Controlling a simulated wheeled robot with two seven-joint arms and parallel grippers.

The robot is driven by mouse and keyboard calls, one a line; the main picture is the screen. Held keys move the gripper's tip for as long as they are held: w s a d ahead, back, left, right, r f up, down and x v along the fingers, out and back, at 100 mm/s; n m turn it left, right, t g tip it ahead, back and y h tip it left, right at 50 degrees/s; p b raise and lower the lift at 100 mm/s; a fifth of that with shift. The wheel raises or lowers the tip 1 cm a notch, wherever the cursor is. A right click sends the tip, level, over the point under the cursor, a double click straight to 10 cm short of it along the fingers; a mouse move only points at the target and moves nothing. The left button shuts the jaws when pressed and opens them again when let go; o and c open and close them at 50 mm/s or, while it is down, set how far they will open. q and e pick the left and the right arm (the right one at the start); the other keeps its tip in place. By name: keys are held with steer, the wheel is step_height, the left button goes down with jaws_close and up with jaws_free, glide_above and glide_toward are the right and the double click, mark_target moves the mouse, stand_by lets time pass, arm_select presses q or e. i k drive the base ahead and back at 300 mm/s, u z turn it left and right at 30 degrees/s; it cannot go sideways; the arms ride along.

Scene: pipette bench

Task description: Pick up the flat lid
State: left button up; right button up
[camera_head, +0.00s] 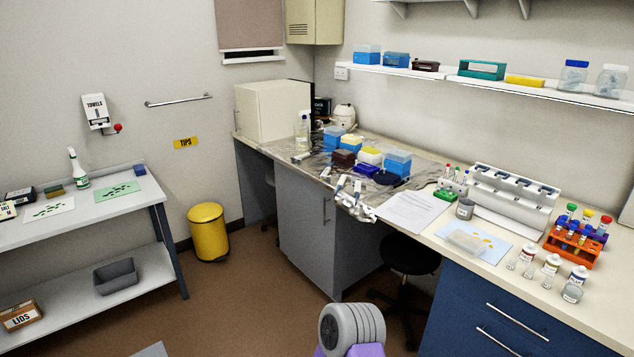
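A flat, clear-whitish piece that looks like the flat lid (468,242) lies on a light-blue sheet (490,257) with yellow marks, on the right-hand bench. I cannot tell whether it is a lone lid or a shallow closed box. Neither of my grippers shows in the head view. A grey ridged round part with purple below it shows at the bottom edge, with no fingers visible on it.
Around the sheet stand small bottles (550,268), an orange tube rack (573,243), a grey jar (465,209) and a white pipette stand (512,199). White papers (411,211) lie to the left. A dark stool (408,257) stands before the bench. A box marked LIDS (21,316) sits lower left.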

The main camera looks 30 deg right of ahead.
mark_target(461, 240)
steer(key=z, duration=0.6)
steer(key=i, duration=1.65)
steer(key=z, duration=1.1)
